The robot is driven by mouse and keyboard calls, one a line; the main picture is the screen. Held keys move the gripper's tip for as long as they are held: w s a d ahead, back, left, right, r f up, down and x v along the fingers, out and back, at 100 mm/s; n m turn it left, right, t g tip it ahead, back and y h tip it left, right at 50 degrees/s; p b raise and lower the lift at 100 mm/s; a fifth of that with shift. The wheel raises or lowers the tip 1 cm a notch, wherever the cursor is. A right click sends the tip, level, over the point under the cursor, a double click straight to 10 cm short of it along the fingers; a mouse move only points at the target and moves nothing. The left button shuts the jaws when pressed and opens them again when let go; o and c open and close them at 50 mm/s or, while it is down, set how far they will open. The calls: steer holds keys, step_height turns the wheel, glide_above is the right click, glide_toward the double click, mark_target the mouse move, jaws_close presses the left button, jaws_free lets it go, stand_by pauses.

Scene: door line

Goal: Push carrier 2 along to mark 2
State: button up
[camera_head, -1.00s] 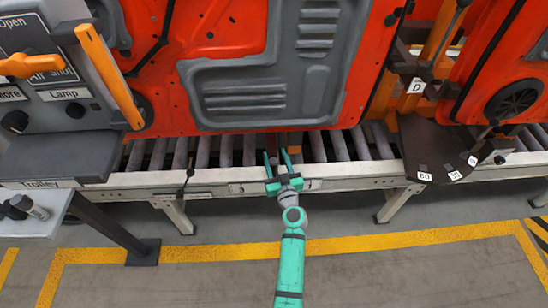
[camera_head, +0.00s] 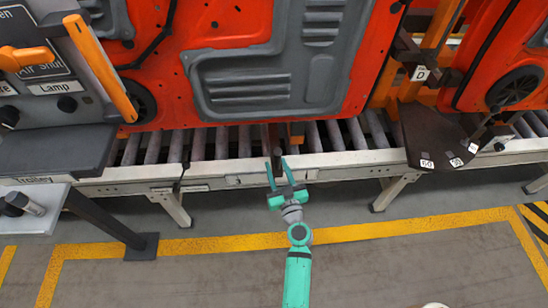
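A large red door panel with a grey inner plate (camera_head: 250,85) hangs above the roller conveyor (camera_head: 220,146). A second red door (camera_head: 515,60) stands at the far right. Between them is an orange upright with a plate lettered D (camera_head: 420,73). No label reading carrier 2 or mark 2 can be made out. My gripper (camera_head: 277,172) is in front of the conveyor's near rail, below the door panel. Its two green fingers are apart with nothing between them. An orange block and a dark post (camera_head: 296,134) show among the rollers just beyond the fingertips.
A dark curved plate with small white number tags (camera_head: 432,135) juts from the rail at right. The floor in front is clear, with yellow lines (camera_head: 350,232).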

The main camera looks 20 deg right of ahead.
steer(key=shift+s+a, duration=0.15)
steer(key=shift+s, duration=0.9)
steer(key=s+a+f+g, duration=0.1)
steer(key=s+a+f, duration=0.2)
steer(key=s+a, duration=0.45)
steer(key=s+a+f+g, duration=0.25)
steer(key=s+a, duration=0.25)
steer(key=s, duration=0.5)
steer(key=s+a+r+n+y, duration=0.1)
steer(key=s+a+r, duration=0.4)
steer(key=s, duration=0.3)
steer(key=s+a+r+y, duration=0.1)
steer(key=s+a+r, duration=0.5)
steer(key=s+r, duration=0.1)
steer(key=shift+s+n+t+y, duration=0.3)
steer(key=shift+s+n+t, duration=0.15)
steer(key=shift+s, duration=0.15)
steer(key=shift+s+a+r, duration=0.2)
steer(key=shift+r, duration=0.05)
steer(key=c, duration=0.3)
steer(key=shift+s+a+r, duration=0.1)
steer(key=shift+r, duration=0.05)
jaws_close()
